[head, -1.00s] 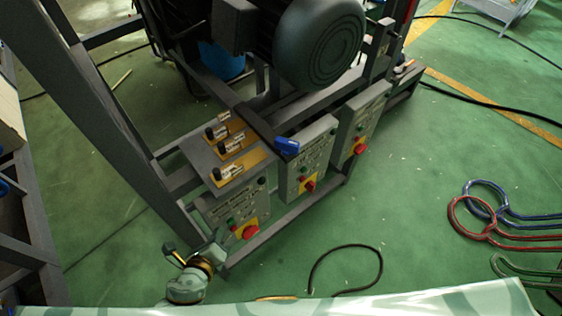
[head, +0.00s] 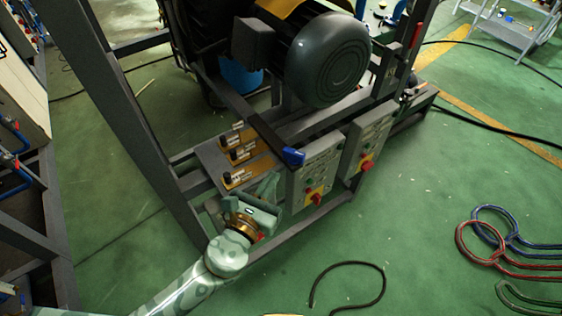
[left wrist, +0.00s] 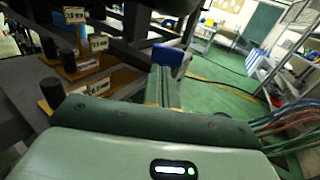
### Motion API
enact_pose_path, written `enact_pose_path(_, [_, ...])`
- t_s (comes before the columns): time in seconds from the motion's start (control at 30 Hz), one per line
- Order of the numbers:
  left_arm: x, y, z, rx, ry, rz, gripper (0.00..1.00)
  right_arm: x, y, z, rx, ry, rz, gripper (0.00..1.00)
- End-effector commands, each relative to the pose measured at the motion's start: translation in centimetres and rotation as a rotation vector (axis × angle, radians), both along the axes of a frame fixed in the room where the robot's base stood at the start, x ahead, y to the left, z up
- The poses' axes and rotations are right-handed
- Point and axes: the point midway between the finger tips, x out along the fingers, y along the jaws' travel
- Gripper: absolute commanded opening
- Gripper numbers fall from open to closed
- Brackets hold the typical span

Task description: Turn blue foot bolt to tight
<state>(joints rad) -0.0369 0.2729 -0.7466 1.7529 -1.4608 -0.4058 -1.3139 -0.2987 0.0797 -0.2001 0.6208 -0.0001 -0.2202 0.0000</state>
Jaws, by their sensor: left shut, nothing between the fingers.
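The blue piece that I take for the blue foot bolt (head: 293,157) sits at the end of a dark bar above the middle control box. It also shows in the left wrist view (left wrist: 172,54), just beyond my fingertips. My left gripper (head: 274,182) is shut and empty, in front of the frame, a little below and left of the blue piece. In the left wrist view its closed fingers (left wrist: 162,84) point toward the blue piece. I cannot tell whether they touch it. My right gripper is not in view.
Several black knobs with labels stand on a ledge (head: 215,163) left of the gripper. Control boxes (head: 315,175) with red switches hang close on its right. A large motor (head: 330,60) is behind. Open green floor (head: 420,210) lies right, with coloured hoses (head: 490,240).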

Motion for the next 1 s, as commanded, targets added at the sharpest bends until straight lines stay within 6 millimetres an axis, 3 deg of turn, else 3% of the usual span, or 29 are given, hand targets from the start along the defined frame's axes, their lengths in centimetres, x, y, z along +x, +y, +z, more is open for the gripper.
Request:
enact_pose_path(0.1, [2.2,-1.0,0.1,-0.002,-0.001,0.000,0.00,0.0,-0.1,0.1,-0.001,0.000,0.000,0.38])
enact_pose_path(0.33, [4.6,-2.1,-0.1,-0.001,0.001,0.000,0.00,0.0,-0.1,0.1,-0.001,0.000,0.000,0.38])
enact_pose_path(1.0, [5.2,-2.2,-0.1,0.000,0.002,0.000,0.00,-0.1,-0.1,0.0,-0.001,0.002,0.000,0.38])
